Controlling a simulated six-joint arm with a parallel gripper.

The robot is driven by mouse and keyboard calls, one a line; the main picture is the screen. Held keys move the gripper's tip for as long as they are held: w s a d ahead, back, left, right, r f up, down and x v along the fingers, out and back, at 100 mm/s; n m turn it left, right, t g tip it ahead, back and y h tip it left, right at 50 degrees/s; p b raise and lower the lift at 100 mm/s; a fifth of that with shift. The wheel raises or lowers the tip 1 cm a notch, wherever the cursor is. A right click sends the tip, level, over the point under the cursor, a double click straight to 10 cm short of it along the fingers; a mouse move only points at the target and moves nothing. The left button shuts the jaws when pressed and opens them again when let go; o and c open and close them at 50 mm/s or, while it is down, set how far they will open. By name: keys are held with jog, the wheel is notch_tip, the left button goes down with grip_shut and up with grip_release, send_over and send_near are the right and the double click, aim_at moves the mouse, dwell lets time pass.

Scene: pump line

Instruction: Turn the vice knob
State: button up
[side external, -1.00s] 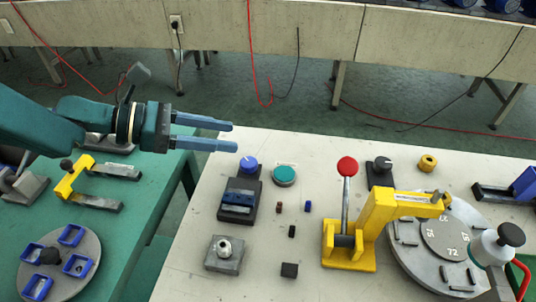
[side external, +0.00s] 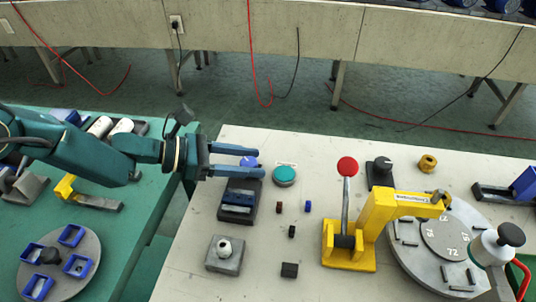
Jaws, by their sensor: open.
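The vice (side external: 238,209) is a small dark block with blue jaws near the left edge of the white table. Its blue round knob (side external: 250,161) is at the vice's far end, partly hidden by my gripper. My gripper (side external: 261,161) is open, with two blue-grey fingers pointing right. In this view the fingers overlap the knob, one above it and one below it. I cannot tell whether they touch it.
A teal button (side external: 284,176) is close to the right of the fingertips. A red-knobbed lever (side external: 347,167) stands on a yellow press (side external: 375,225) further right. A grey block with a metal fitting (side external: 224,255) is nearer the front. Small blocks lie between.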

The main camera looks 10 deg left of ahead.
jog(key=shift+d, duration=0.1)
grip_shut()
jog(key=shift+d+n+t, duration=0.15)
jog(key=shift+n+t, duration=0.35)
jog(key=shift+t, duration=0.1)
jog(key=shift+n+t+y, duration=0.7)
jog(key=shift+n+t, duration=0.1)
grip_release()
jog(key=shift+a, duration=0.2)
